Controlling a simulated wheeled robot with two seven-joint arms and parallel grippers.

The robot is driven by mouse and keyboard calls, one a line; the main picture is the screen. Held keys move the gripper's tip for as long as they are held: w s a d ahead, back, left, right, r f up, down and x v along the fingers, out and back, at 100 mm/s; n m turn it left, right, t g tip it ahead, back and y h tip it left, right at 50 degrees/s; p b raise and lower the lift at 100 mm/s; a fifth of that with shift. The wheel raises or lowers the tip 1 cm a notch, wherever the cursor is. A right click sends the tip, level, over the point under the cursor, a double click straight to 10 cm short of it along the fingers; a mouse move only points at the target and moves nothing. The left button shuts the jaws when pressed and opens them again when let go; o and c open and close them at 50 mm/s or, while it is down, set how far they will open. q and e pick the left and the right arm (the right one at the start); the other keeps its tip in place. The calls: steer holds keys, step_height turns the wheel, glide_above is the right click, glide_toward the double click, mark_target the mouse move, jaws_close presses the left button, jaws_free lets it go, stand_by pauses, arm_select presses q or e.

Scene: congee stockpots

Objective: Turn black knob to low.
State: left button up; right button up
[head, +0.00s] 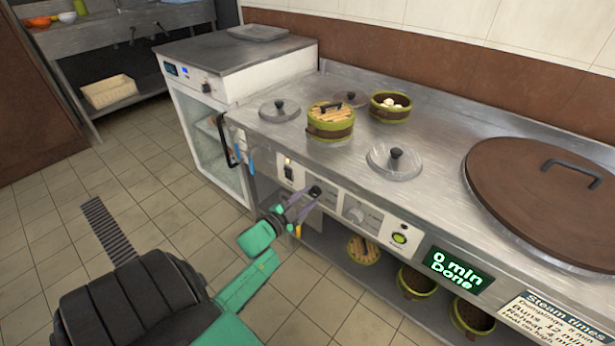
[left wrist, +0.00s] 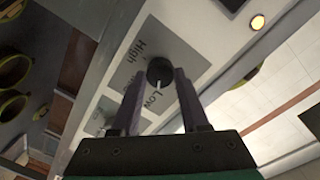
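The black knob (left wrist: 160,72) sits on the front panel of the steel counter, beside the printed words High and Low. Its white pointer line points toward the word Low in the left wrist view. In the head view the knob (head: 315,191) is small and its pointer cannot be read. My left gripper (head: 302,207) reaches it from the front, with one finger on each side. In the left wrist view the fingertips (left wrist: 160,76) sit close against both sides of the knob and appear to grip it. My right gripper is not in view.
A second, grey knob (head: 355,212) and a lit green button (head: 400,238) are to the right on the panel. A display (head: 458,271) reads "0 min Done". Steamer baskets (head: 331,121) and a large brown lid (head: 545,195) are on the counter. A handle (head: 225,140) juts out at left.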

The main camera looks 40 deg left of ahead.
arm_select(q)
steer(key=o, duration=0.4)
steer(key=shift+s, duration=0.1)
steer(key=s, duration=0.4)
steer(key=s+p, duration=0.1)
steer(key=s, duration=0.9)
steer(key=shift+s+a+r+p, duration=0.1)
steer(key=shift+s+r+p, duration=0.1)
steer(key=shift+r+p, duration=0.15)
